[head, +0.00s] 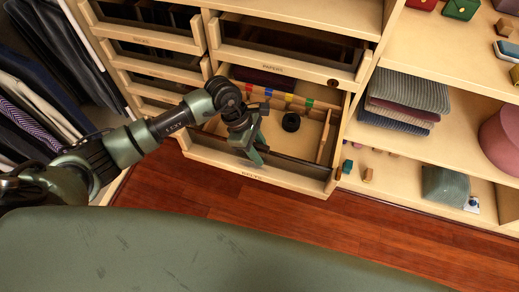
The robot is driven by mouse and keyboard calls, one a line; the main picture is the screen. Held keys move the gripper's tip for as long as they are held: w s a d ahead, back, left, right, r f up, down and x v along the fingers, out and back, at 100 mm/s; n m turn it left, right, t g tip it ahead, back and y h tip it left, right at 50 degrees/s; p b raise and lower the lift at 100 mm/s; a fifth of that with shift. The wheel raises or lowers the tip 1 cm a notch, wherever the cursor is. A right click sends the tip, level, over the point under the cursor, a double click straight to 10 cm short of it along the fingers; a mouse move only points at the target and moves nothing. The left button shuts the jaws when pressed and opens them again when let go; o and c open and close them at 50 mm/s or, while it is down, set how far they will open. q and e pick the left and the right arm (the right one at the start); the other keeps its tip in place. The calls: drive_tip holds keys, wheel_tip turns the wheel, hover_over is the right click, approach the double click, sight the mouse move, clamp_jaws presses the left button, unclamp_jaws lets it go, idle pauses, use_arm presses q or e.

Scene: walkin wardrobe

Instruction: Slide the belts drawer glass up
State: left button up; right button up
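The belts drawer (310,182) is pulled out at the bottom of the middle cabinet column, and its label is small and hard to read. A dark, see-through strip that looks like its glass (300,171) runs along the inside of the wooden front. My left gripper (257,156) reaches over the drawer and points down at this front edge near its middle. The gripper covers part of the strip, and I cannot tell whether its fingers touch it or how far apart they are. My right gripper is not in view.
Inside the drawer are a black coiled belt (291,122) and a row of coloured pieces (288,97). Folded knitwear (400,103) lies on the right shelf. Clothes hang at the left. Red wooden floor (300,218) is clear in front.

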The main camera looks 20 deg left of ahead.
use_arm(q)
clamp_jaws()
idle(1.2)
